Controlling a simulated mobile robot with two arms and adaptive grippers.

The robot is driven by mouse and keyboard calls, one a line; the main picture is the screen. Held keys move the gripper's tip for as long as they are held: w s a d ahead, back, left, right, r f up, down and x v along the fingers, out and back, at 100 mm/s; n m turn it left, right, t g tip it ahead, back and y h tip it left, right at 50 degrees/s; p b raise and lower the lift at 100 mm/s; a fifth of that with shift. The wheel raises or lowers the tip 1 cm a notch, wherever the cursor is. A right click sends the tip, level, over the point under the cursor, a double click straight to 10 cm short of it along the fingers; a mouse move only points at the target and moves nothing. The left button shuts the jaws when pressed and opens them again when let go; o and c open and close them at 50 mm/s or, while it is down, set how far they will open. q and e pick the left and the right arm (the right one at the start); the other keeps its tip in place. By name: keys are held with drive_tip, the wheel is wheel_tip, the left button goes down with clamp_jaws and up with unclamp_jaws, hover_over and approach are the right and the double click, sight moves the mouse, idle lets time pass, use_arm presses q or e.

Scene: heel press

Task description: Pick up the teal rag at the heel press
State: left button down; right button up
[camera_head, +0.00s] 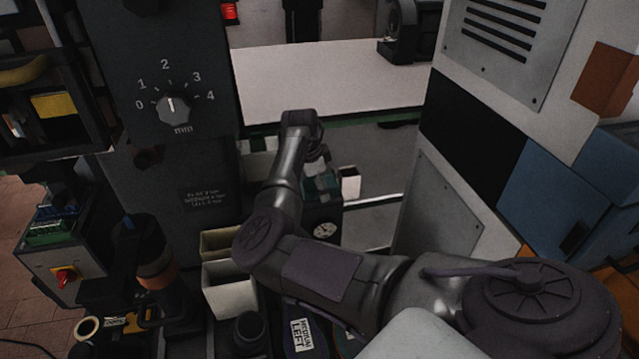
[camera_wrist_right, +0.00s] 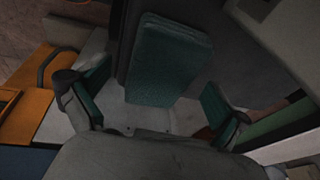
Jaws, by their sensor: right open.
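The teal rag (camera_wrist_right: 167,62) is a folded, layered block in the right wrist view, upper middle. It lies beyond and between the fingers of my right gripper (camera_wrist_right: 157,90). The gripper is open, with one teal-padded finger to the left of the rag and one to the right. Gaps show on both sides, and nothing is held. In the head view my right arm reaches in beside the heel press (camera_head: 185,165), a dark machine with a dial. My left gripper is not in view.
Pale open bins (camera_head: 230,290) stand below the press, left of my arm. A round gauge (camera_head: 325,231) sits close by my forearm. A grey panelled cabinet (camera_head: 437,205) and a blue box (camera_head: 555,200) bound the right side. A pale worktop (camera_head: 325,80) lies behind.

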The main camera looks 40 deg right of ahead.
drive_tip(key=c, duration=1.1)
drive_tip(key=shift+c, duration=0.2)
drive_tip(key=shift+w+r, duration=0.1)
drive_tip(key=shift+r, duration=0.5)
wheel_tip(320, 180, up, 3)
drive_tip(key=shift+f+b, duration=0.2)
drive_tip(key=shift+b, duration=0.35)
drive_tip(key=s+d+r+b, duration=0.1)
drive_tip(key=s+d+r, duration=0.1)
drive_tip(key=s+r, duration=0.5)
drive_tip(key=s, duration=0.4)
drive_tip(key=shift+s+r, duration=0.15)
drive_tip(key=shift+s, duration=0.15)
drive_tip(key=shift+d, duration=0.1)
